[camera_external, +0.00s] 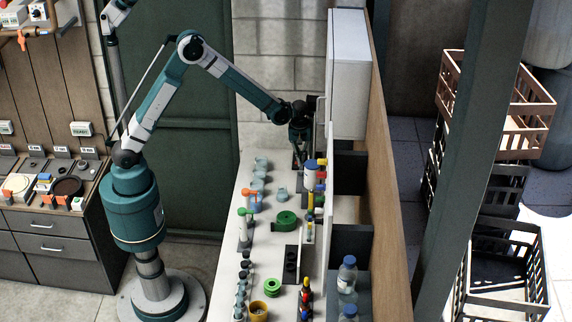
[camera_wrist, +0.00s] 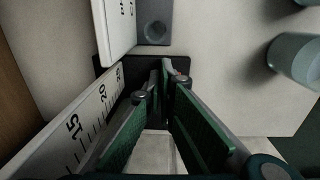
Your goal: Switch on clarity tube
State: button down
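My gripper (camera_external: 299,147) points down at the far end of the white counter, beside the white cabinet. In the wrist view, its two green-padded fingers (camera_wrist: 162,85) are apart with a narrow gap and nothing clearly held between them. A white scale strip (camera_wrist: 85,120) marked 15 and 20, possibly part of the clarity tube, stands close to the left finger. Near the fingertips lie a dark base, a white lettered plate (camera_wrist: 116,25) and a grey block with a round button-like spot (camera_wrist: 154,31). The fingers hide part of the base. I cannot tell whether they touch it.
Pale blue-grey cups (camera_external: 259,164) stand left of my gripper; one also shows in the wrist view (camera_wrist: 296,58). Bottles (camera_external: 310,174), green rings (camera_external: 285,220) and small vials crowd the counter toward the front. The tall white cabinet (camera_external: 349,75) bounds the right side.

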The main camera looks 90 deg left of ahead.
jog(key=shift+s+f, duration=0.15)
jog(key=shift+f, duration=0.15)
jog(key=shift+s, duration=0.65)
dwell(0.3)
